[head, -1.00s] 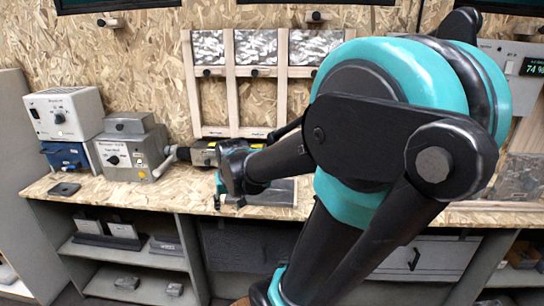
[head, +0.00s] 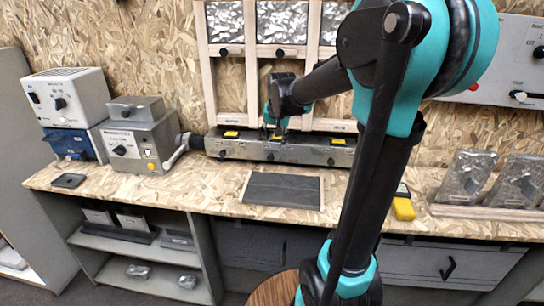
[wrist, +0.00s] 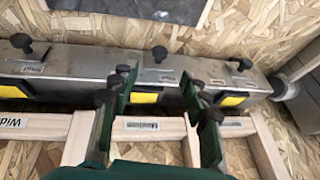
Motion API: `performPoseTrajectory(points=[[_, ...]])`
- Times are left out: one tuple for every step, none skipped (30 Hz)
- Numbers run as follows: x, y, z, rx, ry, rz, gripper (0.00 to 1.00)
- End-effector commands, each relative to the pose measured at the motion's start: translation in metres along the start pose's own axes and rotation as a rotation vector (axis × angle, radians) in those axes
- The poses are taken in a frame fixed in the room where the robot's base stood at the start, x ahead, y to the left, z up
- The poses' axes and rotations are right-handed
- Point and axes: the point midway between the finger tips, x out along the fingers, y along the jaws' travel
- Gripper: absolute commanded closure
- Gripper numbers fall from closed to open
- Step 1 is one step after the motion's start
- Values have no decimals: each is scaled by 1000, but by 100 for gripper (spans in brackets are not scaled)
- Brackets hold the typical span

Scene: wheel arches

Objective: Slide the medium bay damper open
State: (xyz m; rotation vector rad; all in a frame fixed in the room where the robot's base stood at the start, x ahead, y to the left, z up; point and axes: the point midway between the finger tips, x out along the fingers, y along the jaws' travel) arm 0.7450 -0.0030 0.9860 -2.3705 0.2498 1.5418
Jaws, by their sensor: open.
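A long grey metal duct box (head: 300,150) lies on the bench against the wall, with yellow patches on top and dark knobs along its front. The wrist view shows it upside down, with a wooden strip labelled Medium (wrist: 140,124) beside its middle bay. The middle damper knob (wrist: 160,53) stands on the duct face near a small label (wrist: 158,76) too small to read; it also shows in the head view (head: 270,157). My gripper (wrist: 157,85) is open and empty, its green fingers either side of the middle yellow patch. In the head view my gripper (head: 276,128) is over the duct's middle.
A wooden frame (head: 249,90) with shiny panels stands behind the duct. A dark mat (head: 284,190) lies on the bench before it. Grey and blue boxes (head: 135,140) stand left. A yellow meter (head: 403,208) and shiny blocks (head: 465,175) are to the right.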

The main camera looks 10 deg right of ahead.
Motion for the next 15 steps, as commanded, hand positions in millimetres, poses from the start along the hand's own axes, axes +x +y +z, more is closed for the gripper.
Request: performPoseTrajectory(points=[[10, 0, -1, 0, 0, 0, 54], [16, 0, 0, 0, 0, 0, 54], [24, 0, 0, 0, 0, 0, 54], [29, 0, 0, 0, 0, 0, 54], [34, 0, -1, 0, 0, 0, 54], [41, 0, 0, 0, 0, 0, 54], [46, 0, 0, 0, 0, 0, 54], [52, 0, 0, 0, 0, 0, 54], [58, 0, 0, 0, 0, 0, 54], [63, 0, 0, 0, 0, 0, 54], [68, 0, -1, 0, 0, 0, 54], [74, 0, 0, 0, 0, 0, 54], [78, 0, 0, 0, 0, 0, 54], [82, 0, 0, 0, 0, 0, 54], [87, 0, 0, 0, 0, 0, 54]])
